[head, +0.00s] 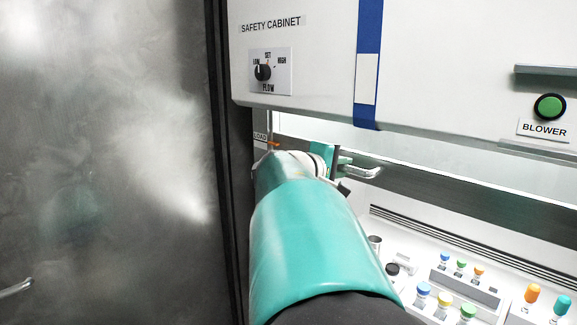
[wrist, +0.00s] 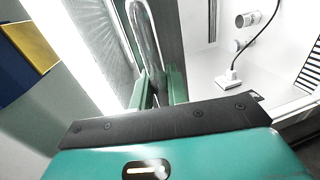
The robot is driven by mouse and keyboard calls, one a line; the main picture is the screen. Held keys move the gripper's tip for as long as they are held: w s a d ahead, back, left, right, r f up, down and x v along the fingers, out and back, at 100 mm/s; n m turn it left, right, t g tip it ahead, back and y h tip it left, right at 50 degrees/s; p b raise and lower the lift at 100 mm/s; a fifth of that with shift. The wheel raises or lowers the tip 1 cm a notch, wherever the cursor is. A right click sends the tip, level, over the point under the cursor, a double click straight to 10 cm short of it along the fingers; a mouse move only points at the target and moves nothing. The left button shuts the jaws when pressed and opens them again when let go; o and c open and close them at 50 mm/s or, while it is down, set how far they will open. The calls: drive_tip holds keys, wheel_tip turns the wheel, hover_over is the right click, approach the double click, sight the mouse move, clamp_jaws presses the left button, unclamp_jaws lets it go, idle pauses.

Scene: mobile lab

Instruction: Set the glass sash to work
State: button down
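In the wrist view the handle (wrist: 144,35) is a bright loop running down toward the gap between my two green fingers (wrist: 159,80). The fingers stand apart; I see no clear contact with the handle. An orange pointer (head: 274,144) sits near a small LOAD label (head: 260,135).
A flow knob (head: 262,72) and a green BLOWER button (head: 550,106) are on the cabinet front. Inside, a rack (head: 462,287) holds several coloured-cap vials. A cable and plug (wrist: 229,78) show in the wrist view. A frosted door (head: 100,160) stands left.

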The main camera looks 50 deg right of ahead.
wheel_tip(320, 180, down, 25)
idle(0.5)
drive_tip(key=c, duration=1.4)
unclamp_jaws()
drive_tip(key=v, duration=1.4)
